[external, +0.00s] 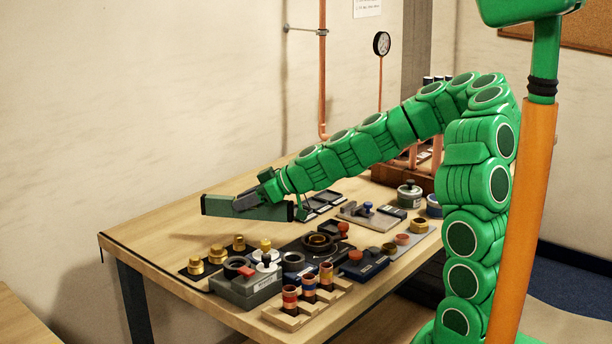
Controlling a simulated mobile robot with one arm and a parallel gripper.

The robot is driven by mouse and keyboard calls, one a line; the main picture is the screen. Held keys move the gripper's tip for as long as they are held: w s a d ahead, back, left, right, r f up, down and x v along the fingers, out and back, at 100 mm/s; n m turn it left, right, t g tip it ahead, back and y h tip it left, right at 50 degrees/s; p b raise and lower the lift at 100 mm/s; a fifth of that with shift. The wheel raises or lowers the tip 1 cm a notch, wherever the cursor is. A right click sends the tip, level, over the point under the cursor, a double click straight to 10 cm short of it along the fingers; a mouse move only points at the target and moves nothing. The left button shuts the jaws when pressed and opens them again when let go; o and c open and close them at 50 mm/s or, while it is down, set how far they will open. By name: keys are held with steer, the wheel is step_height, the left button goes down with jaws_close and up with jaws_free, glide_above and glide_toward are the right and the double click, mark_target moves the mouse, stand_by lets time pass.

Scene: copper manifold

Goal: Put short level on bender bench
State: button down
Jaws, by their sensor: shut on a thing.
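The short level (224,206) is a dark green bar with black ends, held roughly level above the left part of the wooden bench (146,236). My gripper (250,199) is shut on it near its middle. My green arm reaches in from the right. The level appears clear of the bench top, though its exact height is hard to tell. I cannot tell for sure whether this bench is the bender bench; another wooden surface (22,318) shows at the bottom left.
Brass fittings (217,254), a grey block with a red part (246,284), a wooden holder with copper pieces (301,311) and a dark compartment tray (322,203) crowd the bench's front and middle. Its left end is bare. A copper pipe (322,80) runs up the wall behind.

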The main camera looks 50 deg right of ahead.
steer(key=w+m+h, duration=0.1)
steer(key=w+f+m+t+h, duration=0.1)
steer(key=w+m+h, duration=0.1)
steer(key=shift+w+a+f+m+h, duration=0.15)
steer(key=shift+w+f+m+h, duration=0.15)
steer(key=shift+f, duration=0.1)
steer(key=shift+w+f+m+t+h, duration=0.1)
steer(key=shift+w+m+t+h, duration=0.25)
steer(key=shift+m+h, duration=0.35)
steer(key=shift+w+m+h, duration=0.2)
steer(key=shift+m+h, duration=0.3)
steer(key=shift+d, duration=0.2)
